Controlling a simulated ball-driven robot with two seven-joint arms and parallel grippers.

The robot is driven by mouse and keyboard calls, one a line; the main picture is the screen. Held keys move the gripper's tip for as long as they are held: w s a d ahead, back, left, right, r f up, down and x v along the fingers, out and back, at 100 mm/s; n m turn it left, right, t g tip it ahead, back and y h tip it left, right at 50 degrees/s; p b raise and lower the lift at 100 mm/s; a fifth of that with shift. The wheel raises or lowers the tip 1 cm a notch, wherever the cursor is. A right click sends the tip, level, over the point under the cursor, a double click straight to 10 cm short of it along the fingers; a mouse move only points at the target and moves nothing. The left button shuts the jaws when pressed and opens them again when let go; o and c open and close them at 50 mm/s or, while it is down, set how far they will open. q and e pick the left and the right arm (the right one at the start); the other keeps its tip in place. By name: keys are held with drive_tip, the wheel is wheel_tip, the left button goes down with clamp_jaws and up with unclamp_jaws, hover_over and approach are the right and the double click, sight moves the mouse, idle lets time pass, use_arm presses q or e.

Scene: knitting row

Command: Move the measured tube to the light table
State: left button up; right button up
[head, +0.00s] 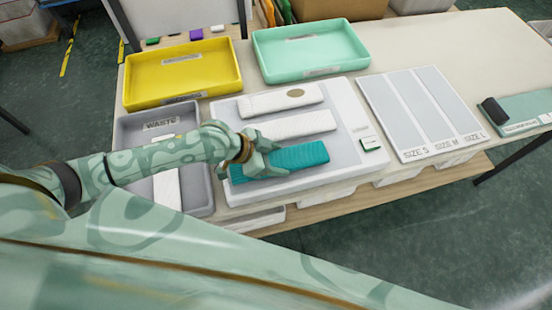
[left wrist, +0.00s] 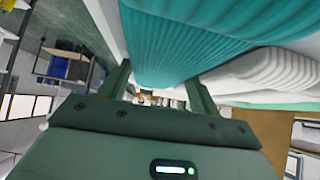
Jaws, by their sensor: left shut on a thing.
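A teal ribbed knit tube (head: 300,158) lies across the front of a white slab with a grey top (head: 348,112), which looks like the light table. My left gripper (head: 256,158) is shut on the tube near its left end. In the left wrist view the teal tube (left wrist: 165,45) fills the space beyond the fingers (left wrist: 160,85). I cannot tell whether it touches the slab. Two white ribbed tubes lie behind it on the slab: a plain one (head: 300,125) and one with a brown oval spot (head: 270,101). My right gripper is not in view.
A yellow tray (head: 128,92) and a mint tray (head: 262,60) stand behind. A grey WASTE tray (head: 120,135) at left holds a white piece (head: 166,185). A board marked SIZE S, M, L (head: 420,110) lies to the right, its lanes empty. A dark roll (head: 494,111) is at far right.

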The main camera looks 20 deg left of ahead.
use_arm(q)
drive_tip(key=shift+f, duration=0.2)
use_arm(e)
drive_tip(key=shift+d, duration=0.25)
use_arm(q)
drive_tip(key=o, duration=1)
drive_tip(key=shift+f, duration=0.1)
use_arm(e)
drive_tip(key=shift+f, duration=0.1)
use_arm(q)
drive_tip(key=shift+r, duration=0.3)
drive_tip(key=p+v, duration=0.2)
drive_tip(key=v, duration=0.9)
drive_tip(key=shift+s+a+r, duration=0.2)
drive_tip(key=shift+s+a, duration=0.05)
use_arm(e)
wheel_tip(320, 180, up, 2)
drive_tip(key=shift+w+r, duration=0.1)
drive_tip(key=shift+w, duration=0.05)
